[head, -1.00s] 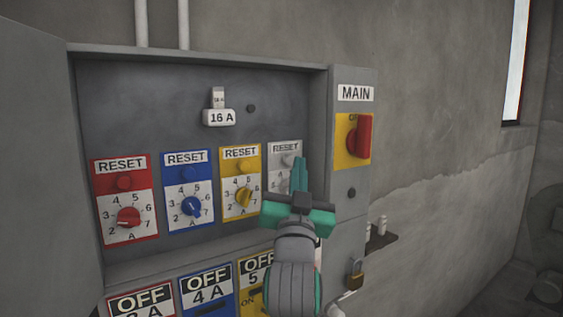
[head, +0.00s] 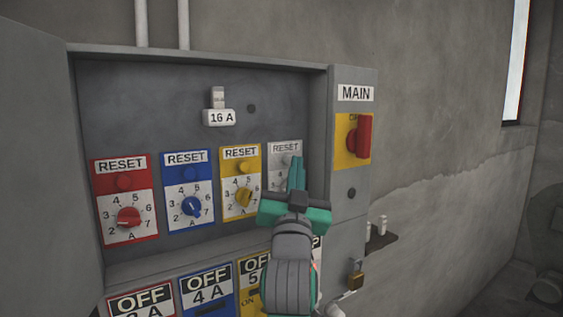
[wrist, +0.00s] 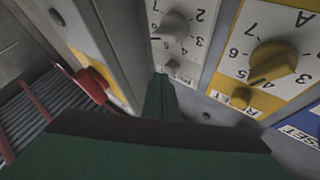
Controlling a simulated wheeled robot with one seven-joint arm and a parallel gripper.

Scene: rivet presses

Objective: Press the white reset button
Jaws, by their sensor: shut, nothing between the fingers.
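The white reset button (head: 287,160) sits under the RESET label on the white panel (head: 284,148), rightmost of the row in the cabinet. In the wrist view the small button (wrist: 172,65) shows by the grey dial (wrist: 174,27) of that panel, in inverted view. My gripper (head: 297,161) is shut and empty, its green fingers pointing into the cabinet. In the head view the fingertips overlap the right side of the button and hide much of the dial below. In the wrist view the fingertips (wrist: 160,79) are close to the button; I cannot tell whether they touch it.
The yellow panel's dial (head: 243,197) is just left of my gripper. The cabinet's right wall and the red MAIN switch (head: 363,136) are to the right. OFF switches (head: 207,291) line the bottom. An open door (head: 40,150) stands at the left.

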